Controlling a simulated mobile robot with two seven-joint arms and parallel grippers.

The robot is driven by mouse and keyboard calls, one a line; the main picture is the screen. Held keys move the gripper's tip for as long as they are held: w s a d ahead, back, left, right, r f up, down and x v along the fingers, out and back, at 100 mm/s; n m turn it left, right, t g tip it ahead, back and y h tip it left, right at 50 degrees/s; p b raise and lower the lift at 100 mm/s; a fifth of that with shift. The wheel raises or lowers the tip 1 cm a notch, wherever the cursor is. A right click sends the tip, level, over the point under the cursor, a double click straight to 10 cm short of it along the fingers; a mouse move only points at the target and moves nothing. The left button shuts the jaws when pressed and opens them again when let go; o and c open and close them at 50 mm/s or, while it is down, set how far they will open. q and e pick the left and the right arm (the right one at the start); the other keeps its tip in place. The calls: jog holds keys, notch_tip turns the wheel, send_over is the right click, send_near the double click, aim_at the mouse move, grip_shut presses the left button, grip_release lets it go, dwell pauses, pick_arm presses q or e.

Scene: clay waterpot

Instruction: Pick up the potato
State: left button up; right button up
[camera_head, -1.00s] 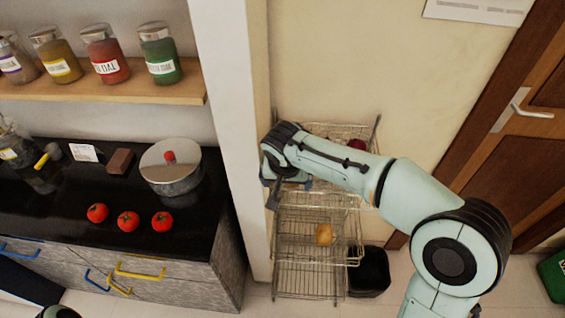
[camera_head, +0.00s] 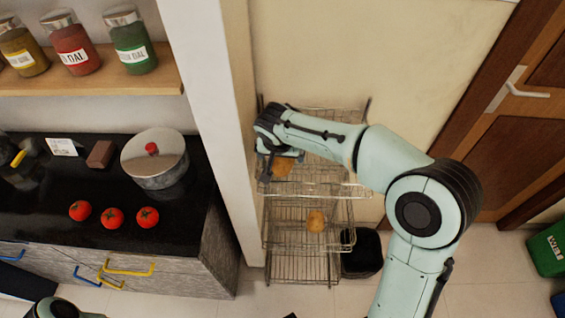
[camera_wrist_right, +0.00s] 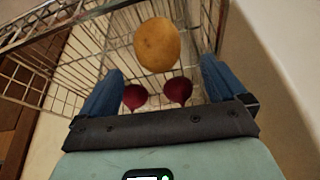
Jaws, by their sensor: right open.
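A round yellow-brown potato (camera_wrist_right: 157,44) lies in the wire basket in the right wrist view, ahead of and between my fingertips. My right gripper (camera_wrist_right: 162,66) is open and empty, its blue fingers apart on either side. In the head view a brown item, seemingly this potato (camera_head: 283,168), shows partly under my right gripper (camera_head: 266,176) at the upper basket. Another round brown item (camera_head: 316,220) lies in the basket below. My left gripper is not in view; only a piece of my left arm shows at the lower left.
Two dark red vegetables (camera_wrist_right: 176,90) lie near the potato, low between my fingers. The wire rack (camera_head: 300,265) stands beside a wall edge (camera_head: 215,120). A black bin (camera_head: 362,252) is at its right. Left, a black counter (camera_head: 60,225) holds tomatoes and a pot (camera_head: 155,165).

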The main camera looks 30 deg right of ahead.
aim_at(282, 160)
jog(key=x, duration=0.5)
jog(key=shift+s+f, duration=0.1)
jog(key=shift+s, duration=0.1)
jog(key=c, duration=1.2)
jog(key=shift+r, duration=0.2)
